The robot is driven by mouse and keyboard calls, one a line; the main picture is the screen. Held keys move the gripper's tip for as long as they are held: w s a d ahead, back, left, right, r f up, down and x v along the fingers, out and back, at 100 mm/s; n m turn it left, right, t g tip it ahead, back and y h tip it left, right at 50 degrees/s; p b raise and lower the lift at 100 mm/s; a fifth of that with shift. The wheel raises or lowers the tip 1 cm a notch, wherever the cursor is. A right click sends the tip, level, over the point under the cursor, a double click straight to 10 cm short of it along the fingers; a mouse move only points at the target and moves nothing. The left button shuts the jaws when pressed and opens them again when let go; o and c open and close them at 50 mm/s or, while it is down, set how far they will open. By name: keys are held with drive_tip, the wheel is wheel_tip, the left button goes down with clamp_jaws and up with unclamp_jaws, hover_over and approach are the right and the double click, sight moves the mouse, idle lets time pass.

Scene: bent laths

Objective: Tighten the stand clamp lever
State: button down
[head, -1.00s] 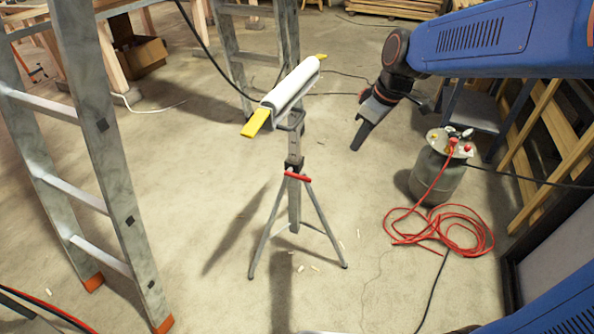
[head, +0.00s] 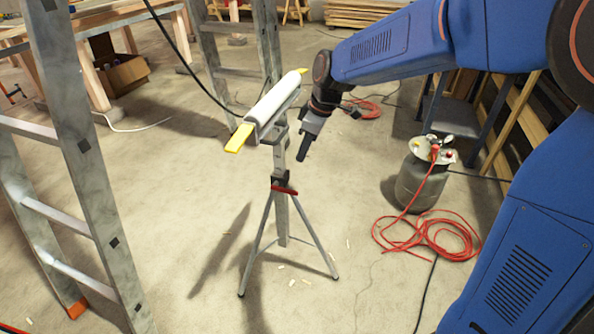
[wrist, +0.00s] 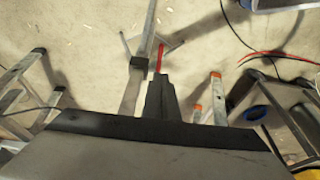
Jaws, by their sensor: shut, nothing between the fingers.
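The grey tripod stand (head: 281,215) stands upright on the floor in the middle of the head view. Its red clamp lever (head: 285,190) lies roughly level at the collar, below the black clamp block (head: 280,178). In the wrist view the red lever (wrist: 160,57) shows just past my fingertips, beside the stand's post (wrist: 131,95). My gripper (head: 302,155) is shut and empty. It points down, just right of the post and above the lever, apparently not touching it. In the wrist view its fingers (wrist: 160,82) point towards the lever.
A white tube (head: 270,108) with yellow ends rests on the stand's head, close left of my wrist. A ladder (head: 85,170) stands at left. A grey tank (head: 424,178) and coiled red hose (head: 425,235) lie at right. Floor around the tripod is mostly clear.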

hover_over(291, 190)
drive_tip(key=d, duration=0.1)
drive_tip(key=f, duration=1.1)
drive_tip(key=shift+s+f, duration=0.35)
drive_tip(key=shift+f, duration=0.7)
